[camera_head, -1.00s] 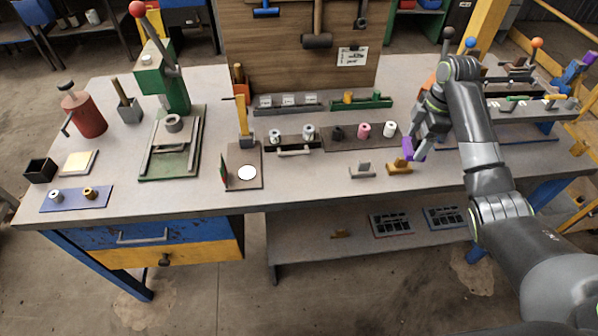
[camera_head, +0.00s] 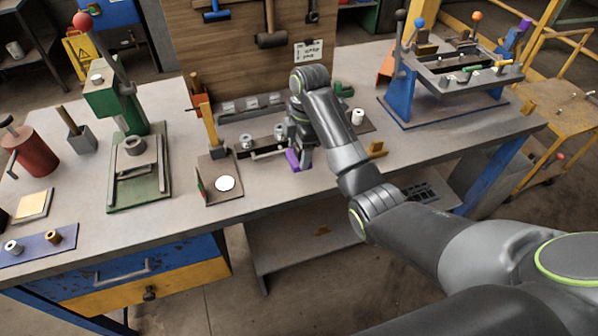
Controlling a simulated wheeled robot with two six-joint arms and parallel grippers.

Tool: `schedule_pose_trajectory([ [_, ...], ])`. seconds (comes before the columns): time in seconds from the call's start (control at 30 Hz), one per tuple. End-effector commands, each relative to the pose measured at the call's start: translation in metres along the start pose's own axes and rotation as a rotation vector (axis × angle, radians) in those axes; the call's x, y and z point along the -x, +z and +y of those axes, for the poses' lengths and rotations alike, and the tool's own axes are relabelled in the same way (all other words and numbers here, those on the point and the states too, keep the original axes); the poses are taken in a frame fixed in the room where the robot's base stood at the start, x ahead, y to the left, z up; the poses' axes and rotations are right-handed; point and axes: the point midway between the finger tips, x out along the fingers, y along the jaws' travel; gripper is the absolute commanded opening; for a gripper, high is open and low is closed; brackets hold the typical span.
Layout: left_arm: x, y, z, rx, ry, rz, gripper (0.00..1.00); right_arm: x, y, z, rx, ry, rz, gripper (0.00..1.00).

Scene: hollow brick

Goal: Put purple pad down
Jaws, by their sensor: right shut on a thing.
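The purple pad (camera_head: 292,160) is in my right gripper (camera_head: 297,158), low over the middle of the workbench. The gripper is shut on it, and its fingers are partly hidden by my own wrist. The pad is just right of the brown board with a white disc (camera_head: 225,183) and in front of the dark rack with pale rollers (camera_head: 262,150). I cannot tell whether the pad touches the bench top (camera_head: 250,205). My left gripper is not in view.
A green press (camera_head: 135,150) stands on the left. A blue-framed press (camera_head: 400,85) stands on the right. My arm hides part of the rack with a white roller (camera_head: 357,117). Bare bench lies along the front edge.

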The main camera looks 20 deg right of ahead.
Motion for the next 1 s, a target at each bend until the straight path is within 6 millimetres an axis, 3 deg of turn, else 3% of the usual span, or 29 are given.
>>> schedule_pose_trajectory([
  [0.03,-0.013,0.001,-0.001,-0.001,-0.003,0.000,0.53,-0.013,0.002,0.000,0.000,0.000,0.000,0.37],
  [0.4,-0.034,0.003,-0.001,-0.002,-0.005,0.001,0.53,-0.037,0.005,0.000,0.000,0.000,0.000,0.37],
  [0.6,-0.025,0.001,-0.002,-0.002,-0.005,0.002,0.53,-0.056,0.007,0.000,0.000,-0.001,0.001,0.37],
  [0.93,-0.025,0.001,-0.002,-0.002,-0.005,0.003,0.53,-0.059,0.007,0.000,0.000,-0.001,0.000,0.37],
  [0.97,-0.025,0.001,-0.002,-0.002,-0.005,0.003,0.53,-0.059,0.007,0.000,0.000,0.000,0.000,0.67],
  [1.0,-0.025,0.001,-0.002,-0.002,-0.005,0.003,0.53,-0.059,0.007,0.000,0.000,0.000,0.000,0.72],
])
